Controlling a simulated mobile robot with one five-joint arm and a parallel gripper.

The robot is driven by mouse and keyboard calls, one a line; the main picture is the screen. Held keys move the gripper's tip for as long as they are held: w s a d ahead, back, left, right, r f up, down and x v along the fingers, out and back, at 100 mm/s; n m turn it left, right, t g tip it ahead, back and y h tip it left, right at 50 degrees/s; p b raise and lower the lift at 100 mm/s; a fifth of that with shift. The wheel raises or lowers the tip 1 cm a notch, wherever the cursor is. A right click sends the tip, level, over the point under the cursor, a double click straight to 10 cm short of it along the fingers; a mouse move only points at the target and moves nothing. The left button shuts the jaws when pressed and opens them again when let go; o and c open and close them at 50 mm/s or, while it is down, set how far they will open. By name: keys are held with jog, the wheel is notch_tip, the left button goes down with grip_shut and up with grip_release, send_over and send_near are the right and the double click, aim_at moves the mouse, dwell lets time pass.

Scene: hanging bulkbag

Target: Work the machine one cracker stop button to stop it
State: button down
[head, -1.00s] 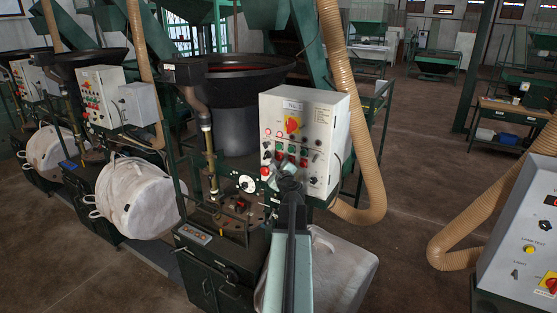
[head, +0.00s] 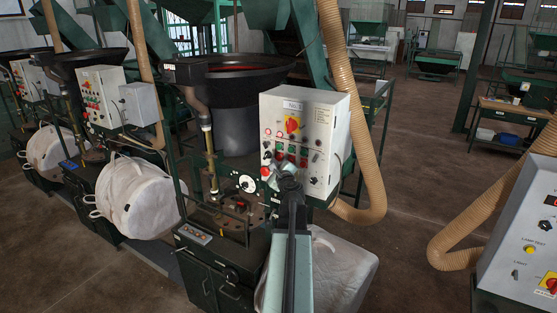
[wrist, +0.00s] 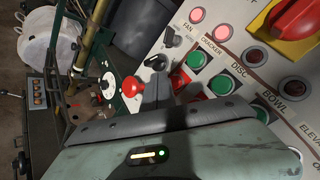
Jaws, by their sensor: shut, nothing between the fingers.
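The white control box (head: 302,140) with a red and yellow switch faces me in the head view; its small number plate looks like "No. 2". In the wrist view, the column marked CRACKER (wrist: 214,46) has a lit pinkish lamp (wrist: 224,33) above and a green button (wrist: 195,60) below. The red cracker stop button (wrist: 180,79) sits below the green one, partly in shadow or behind my gripper. My gripper (head: 288,180) is shut and empty, close before the lower buttons. I cannot tell whether it touches one.
A red mushroom button (wrist: 130,86) and a black knob (wrist: 155,63) lie beside the button columns. The DISC green button (wrist: 221,84) is close by. A tan hose (head: 365,150) runs right of the box. A white bag (head: 340,265) lies below.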

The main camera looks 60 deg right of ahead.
jog(key=shift+d, duration=0.1)
dwell(0.4)
jog(key=shift+d, duration=0.35)
jog(key=shift+d, duration=0.4)
dwell(0.6)
jog(key=shift+a, duration=0.85)
jog(key=shift+a, duration=0.1)
jog(key=a, duration=0.4)
jog(key=shift+a, duration=0.4)
jog(key=shift+w, duration=0.1)
dwell(0.5)
